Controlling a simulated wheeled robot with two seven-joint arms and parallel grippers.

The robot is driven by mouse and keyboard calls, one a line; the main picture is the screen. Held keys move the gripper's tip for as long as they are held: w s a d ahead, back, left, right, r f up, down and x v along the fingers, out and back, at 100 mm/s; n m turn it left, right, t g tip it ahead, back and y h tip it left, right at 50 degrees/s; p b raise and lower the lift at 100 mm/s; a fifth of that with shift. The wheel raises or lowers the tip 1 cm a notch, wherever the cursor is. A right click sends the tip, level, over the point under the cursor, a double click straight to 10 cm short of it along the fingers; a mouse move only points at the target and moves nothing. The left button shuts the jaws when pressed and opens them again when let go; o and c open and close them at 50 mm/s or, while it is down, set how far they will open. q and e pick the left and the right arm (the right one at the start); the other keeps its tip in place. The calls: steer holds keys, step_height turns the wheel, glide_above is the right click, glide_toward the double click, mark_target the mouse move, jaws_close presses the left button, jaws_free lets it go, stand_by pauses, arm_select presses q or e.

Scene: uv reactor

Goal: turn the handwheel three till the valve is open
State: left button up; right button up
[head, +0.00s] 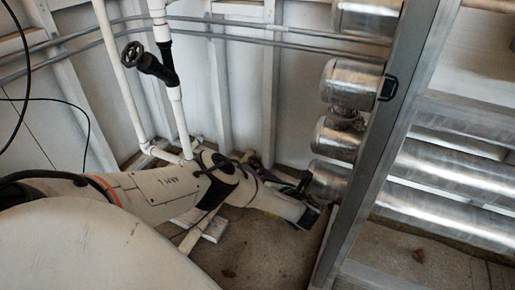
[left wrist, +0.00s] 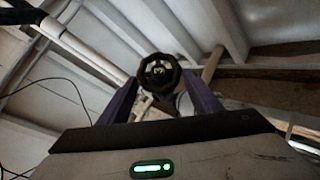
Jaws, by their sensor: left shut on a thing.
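A dark round handwheel (left wrist: 158,71) shows face-on in the left wrist view, between the two purple fingers of my left gripper (left wrist: 160,77). The gripper is shut on it. In the head view my left arm reaches in from the left, low in front of the wall, and its gripper (head: 252,161) shows only small and partly hidden beyond the arm. The held handwheel cannot be made out clearly there. No mark shows how far the valve is open. My right gripper is not in view.
Another black handwheel (head: 132,54) stands on a valve on the white pipe at the upper left. Several shiny metal cylinders (head: 355,84) and a grey upright frame post (head: 385,130) stand close on the right. Black cables hang at the left.

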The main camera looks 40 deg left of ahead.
arm_select(q)
steer(key=shift+f+n+g+y, duration=0.1)
steer(key=shift+n+g+y, duration=0.25)
steer(key=shift+n, duration=0.35)
steer(key=o, duration=1)
steer(key=shift+w, duration=0.1)
steer(key=shift+m, duration=0.3)
